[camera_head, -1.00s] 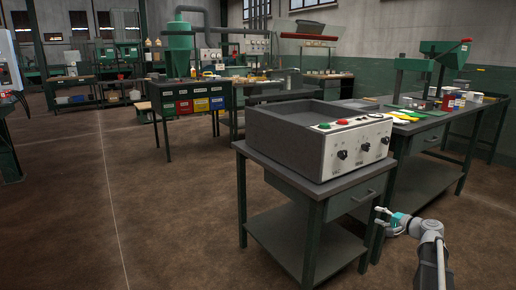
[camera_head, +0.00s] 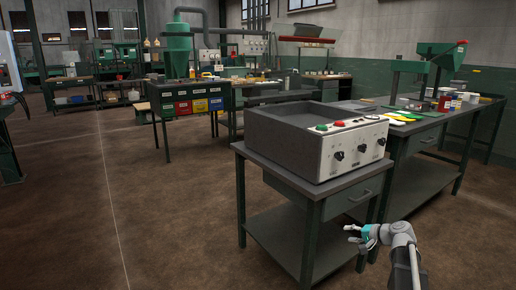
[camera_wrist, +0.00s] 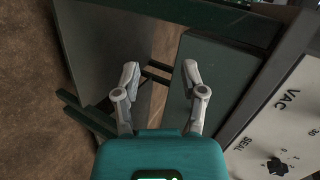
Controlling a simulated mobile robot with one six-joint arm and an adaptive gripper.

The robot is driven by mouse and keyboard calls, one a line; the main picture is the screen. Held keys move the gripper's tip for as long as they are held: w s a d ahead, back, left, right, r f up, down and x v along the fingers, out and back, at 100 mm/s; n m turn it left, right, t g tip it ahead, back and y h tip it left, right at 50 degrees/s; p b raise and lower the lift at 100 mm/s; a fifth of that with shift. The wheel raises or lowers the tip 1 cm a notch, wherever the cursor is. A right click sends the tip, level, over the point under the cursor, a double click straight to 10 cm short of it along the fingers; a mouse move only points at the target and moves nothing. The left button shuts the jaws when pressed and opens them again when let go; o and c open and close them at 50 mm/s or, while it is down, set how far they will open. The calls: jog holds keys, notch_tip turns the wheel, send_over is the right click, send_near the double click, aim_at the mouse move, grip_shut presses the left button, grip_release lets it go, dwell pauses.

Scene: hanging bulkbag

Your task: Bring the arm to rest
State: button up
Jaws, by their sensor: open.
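My gripper (camera_head: 350,234) is at the lower right of the head view, in front of the right front leg of a small grey table. It is open and empty. In the wrist view its two fingers (camera_wrist: 160,75) stand apart, with nothing between them but the table's underside and the floor beyond. My arm is folded low beside the table, and its lower end leaves the picture at the bottom.
The table (camera_head: 262,160) carries a grey box machine (camera_head: 325,155) with knobs; its panel (camera_wrist: 280,125) also fills the right of the wrist view. A longer workbench (camera_head: 440,125) stands behind at the right. Open brown floor (camera_head: 160,220) lies to the left.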

jog(key=s+a+f+n+g+h+p, duration=0.25)
jog(key=s+a+f+n+g, duration=0.2)
jog(key=s+a, duration=0.7)
jog(key=s+a+f+n+g+h+p, duration=0.1)
jog(key=s+a+n+g+h, duration=0.15)
jog(key=s, duration=0.35)
jog(key=s+a+n+g+h+p, duration=0.1)
jog(key=s+a+g+h, duration=0.2)
jog(key=s, duration=0.4)
notch_tip(320, 180, up, 38)
jog(key=w+t+p, duration=0.1)
jog(key=p, duration=3.6)
jog(key=shift+d+h, duration=0.3)
